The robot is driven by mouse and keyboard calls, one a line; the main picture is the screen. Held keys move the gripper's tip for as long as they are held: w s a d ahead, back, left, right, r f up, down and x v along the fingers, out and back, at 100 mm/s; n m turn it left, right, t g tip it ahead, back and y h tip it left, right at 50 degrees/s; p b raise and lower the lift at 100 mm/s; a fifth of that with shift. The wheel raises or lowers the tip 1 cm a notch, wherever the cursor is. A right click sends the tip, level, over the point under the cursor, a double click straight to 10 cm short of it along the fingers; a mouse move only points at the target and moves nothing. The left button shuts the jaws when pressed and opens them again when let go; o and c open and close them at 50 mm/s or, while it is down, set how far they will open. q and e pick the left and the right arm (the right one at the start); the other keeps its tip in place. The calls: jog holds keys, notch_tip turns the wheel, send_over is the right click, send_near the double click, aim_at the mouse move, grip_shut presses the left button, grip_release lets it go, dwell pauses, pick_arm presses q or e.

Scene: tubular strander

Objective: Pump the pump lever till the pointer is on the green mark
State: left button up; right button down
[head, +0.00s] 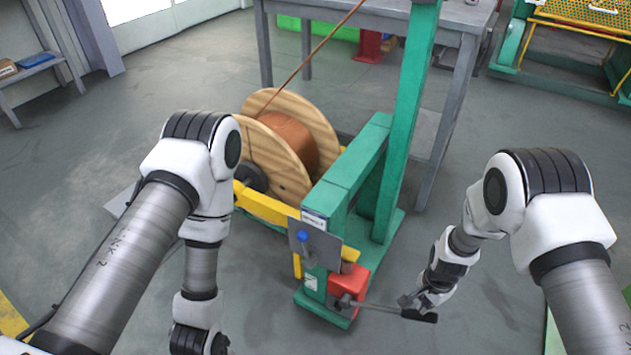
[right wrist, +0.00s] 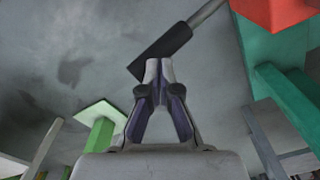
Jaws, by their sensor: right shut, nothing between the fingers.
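The red pump (head: 349,287) sits low on the green stand, and its lever (head: 377,306) sticks out to the right, ending in a black handle (head: 420,316). My right gripper (head: 404,301) is shut and empty, close by the handle. In the right wrist view, the closed fingertips (right wrist: 159,64) overlap the edge of the black handle (right wrist: 162,50); I cannot tell whether they touch it. The lever's metal rod (right wrist: 206,15) leads up toward the red pump (right wrist: 275,12). I cannot make out a pointer or green mark. My left gripper is out of view.
A grey plate with a blue knob (head: 302,236) is on the green stand (head: 345,170) above the pump. A wooden spool (head: 262,165) of copper wire stands behind to the left. A grey table (head: 380,12) is at the back. Floor right of the stand is clear.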

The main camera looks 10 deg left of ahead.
notch_tip(320, 180, down, 15)
jog(key=s+d+b, duration=0.1)
jog(key=d+b, duration=0.2)
jog(key=b, duration=0.9)
jog(key=a+r+p, duration=0.1)
jog(key=r+p, duration=0.3)
jog(key=r, duration=0.1)
jog(key=a+r+p, duration=0.1)
jog(key=r+p, duration=0.3)
jog(key=r, duration=0.1)
jog(key=w+a+r+p, duration=0.1)
jog(key=r+p, duration=0.4)
jog(key=shift+r, duration=0.25)
jog(key=shift+f, duration=0.25)
